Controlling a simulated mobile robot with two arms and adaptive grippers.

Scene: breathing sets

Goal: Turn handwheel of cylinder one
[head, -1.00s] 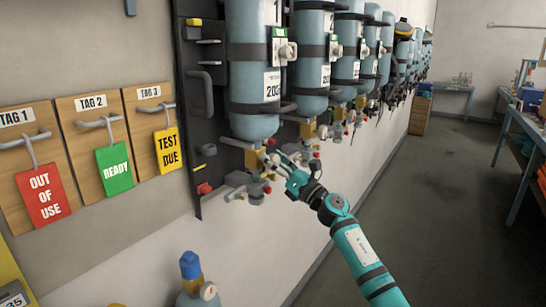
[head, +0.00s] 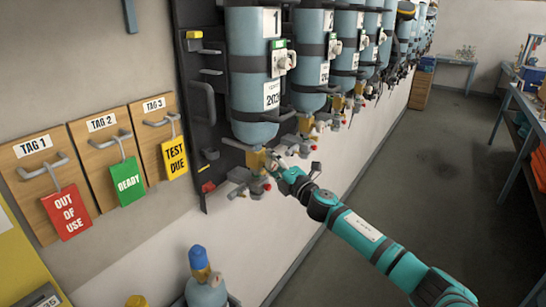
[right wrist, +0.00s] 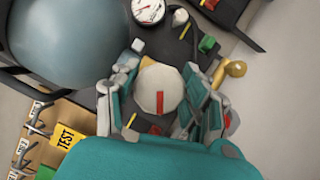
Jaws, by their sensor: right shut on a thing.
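Cylinder one (head: 254,112) is the nearest blue-grey cylinder, hung upside down on the wall rack and labelled "1". Its brass valve (head: 255,160) is at the bottom end. In the right wrist view its handwheel (right wrist: 157,87) is a pale round knob with a red mark, seen face on. My right gripper (head: 276,168) is at the valve from the right; in the right wrist view its fingers (right wrist: 160,92) lie on both sides of the handwheel and are shut on it. In the head view the fingers hide most of the handwheel. My left gripper is out of view.
More cylinders (head: 309,80) hang in a row behind cylinder one. A pressure gauge (right wrist: 148,10) sits close to the handwheel. Tags hang at left: red (head: 66,213), green (head: 127,181), yellow (head: 174,157). Another cylinder (head: 206,292) stands below. The floor at right is clear.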

